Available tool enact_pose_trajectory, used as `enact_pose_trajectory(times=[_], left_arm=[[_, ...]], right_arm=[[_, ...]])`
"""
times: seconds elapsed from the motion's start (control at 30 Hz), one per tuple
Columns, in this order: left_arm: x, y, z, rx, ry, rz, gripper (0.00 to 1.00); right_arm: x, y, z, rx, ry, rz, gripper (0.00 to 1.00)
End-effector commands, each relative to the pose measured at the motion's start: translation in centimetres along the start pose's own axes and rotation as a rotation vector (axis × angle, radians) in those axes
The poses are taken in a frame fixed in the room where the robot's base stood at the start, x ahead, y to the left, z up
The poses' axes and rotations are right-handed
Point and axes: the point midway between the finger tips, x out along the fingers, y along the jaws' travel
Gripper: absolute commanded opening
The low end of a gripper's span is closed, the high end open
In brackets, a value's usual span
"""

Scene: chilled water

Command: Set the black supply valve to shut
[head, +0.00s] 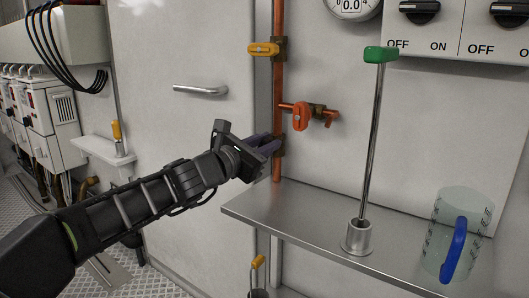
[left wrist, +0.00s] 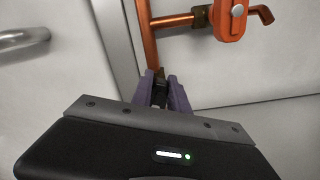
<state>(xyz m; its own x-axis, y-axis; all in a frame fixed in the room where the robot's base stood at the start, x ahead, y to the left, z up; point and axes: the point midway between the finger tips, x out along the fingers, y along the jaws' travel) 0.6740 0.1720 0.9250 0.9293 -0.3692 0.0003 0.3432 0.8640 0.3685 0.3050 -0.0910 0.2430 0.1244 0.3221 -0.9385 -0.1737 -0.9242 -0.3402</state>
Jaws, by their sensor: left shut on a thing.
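My left gripper (head: 268,144) reaches in from the left to the low part of the copper pipe (head: 278,80). In the left wrist view, its purple fingers (left wrist: 162,92) are closed around a small black piece (left wrist: 159,92) at the lower end of the pipe, which looks like the black supply valve's handle. In the head view the fingers and wrist hide most of this valve, so I cannot tell its exact angle. My right gripper is not in view.
A yellow valve (head: 263,49) sits higher on the pipe, and an orange tap (head: 301,116) branches off to the right. A steel shelf (head: 300,215) below carries a green-topped rod (head: 372,140) in a holder and a clear jug (head: 450,225). A door handle (head: 200,91) is at left.

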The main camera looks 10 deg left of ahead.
Motion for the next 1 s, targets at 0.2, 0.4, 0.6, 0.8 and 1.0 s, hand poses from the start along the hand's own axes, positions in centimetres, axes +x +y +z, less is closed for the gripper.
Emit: enact_pose_trajectory(times=[0.2, 0.4, 0.6, 0.8, 1.0], left_arm=[[0.0, -0.8, -0.5, 0.209, -0.001, 0.000, 0.00], [0.0, -1.2, -0.6, 0.399, 0.000, 0.000, 0.00], [0.0, -1.7, -0.8, 0.590, 0.000, -0.001, 0.00], [0.0, -2.0, -1.1, 0.779, 0.000, 0.000, 0.00], [0.0, -2.3, -1.5, 0.958, 0.000, 0.000, 0.00]], right_arm=[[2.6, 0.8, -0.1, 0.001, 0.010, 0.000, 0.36], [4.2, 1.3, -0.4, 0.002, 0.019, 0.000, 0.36], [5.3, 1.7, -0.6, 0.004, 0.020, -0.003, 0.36], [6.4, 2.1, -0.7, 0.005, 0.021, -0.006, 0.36], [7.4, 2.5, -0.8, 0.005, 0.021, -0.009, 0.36]])
